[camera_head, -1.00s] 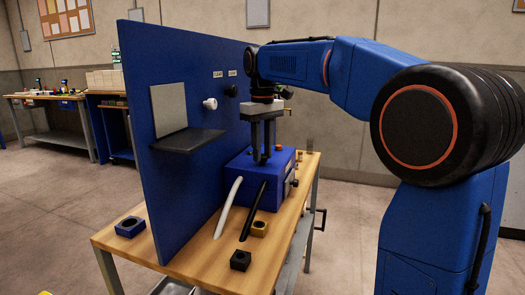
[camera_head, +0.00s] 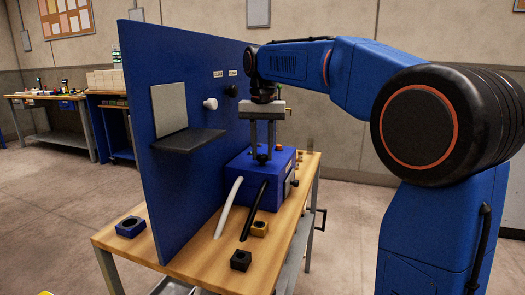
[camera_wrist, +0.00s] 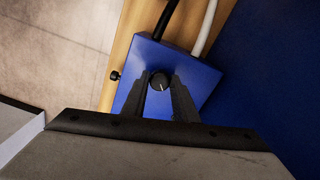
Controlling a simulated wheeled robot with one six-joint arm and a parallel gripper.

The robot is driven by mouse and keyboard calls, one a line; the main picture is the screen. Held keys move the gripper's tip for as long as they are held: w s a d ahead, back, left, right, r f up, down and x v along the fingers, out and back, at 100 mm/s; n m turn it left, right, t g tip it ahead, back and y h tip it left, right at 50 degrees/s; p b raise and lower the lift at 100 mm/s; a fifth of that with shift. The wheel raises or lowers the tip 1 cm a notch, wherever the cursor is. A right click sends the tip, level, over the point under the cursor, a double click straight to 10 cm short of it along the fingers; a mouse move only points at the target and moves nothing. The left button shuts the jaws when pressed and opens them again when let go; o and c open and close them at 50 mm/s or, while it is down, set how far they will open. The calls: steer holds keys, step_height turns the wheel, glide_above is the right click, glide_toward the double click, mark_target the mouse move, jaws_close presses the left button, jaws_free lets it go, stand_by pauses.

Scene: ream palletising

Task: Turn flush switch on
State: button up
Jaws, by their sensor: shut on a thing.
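A blue box (camera_head: 240,170) stands on the wooden bench against the blue panel. A black round knob (camera_wrist: 160,81) with a white pointer line is on its top; I cannot tell for sure that it is the flush switch. My gripper (camera_head: 262,157) points straight down over the box top. In the wrist view its two fingers (camera_wrist: 161,92) lie on either side of the knob, shut on it. The head view mostly hides the knob at the fingertips. A second small black knob (camera_wrist: 115,76) sticks out from the box's side.
The upright blue panel (camera_head: 185,90) is close on the left, with a black shelf (camera_head: 188,141) and white and black knobs. White (camera_head: 229,205) and black (camera_head: 253,212) hoses run from the box. Small blocks lie on the bench (camera_head: 200,250).

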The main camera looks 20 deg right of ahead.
mark_target(262, 155)
steer(key=m, duration=0.4)
steer(key=shift+m, duration=2.2)
steer(key=o, duration=1.1)
steer(key=shift+c, duration=0.2)
steer(key=shift+r, duration=0.15)
step_height(262, 155, up, 17)
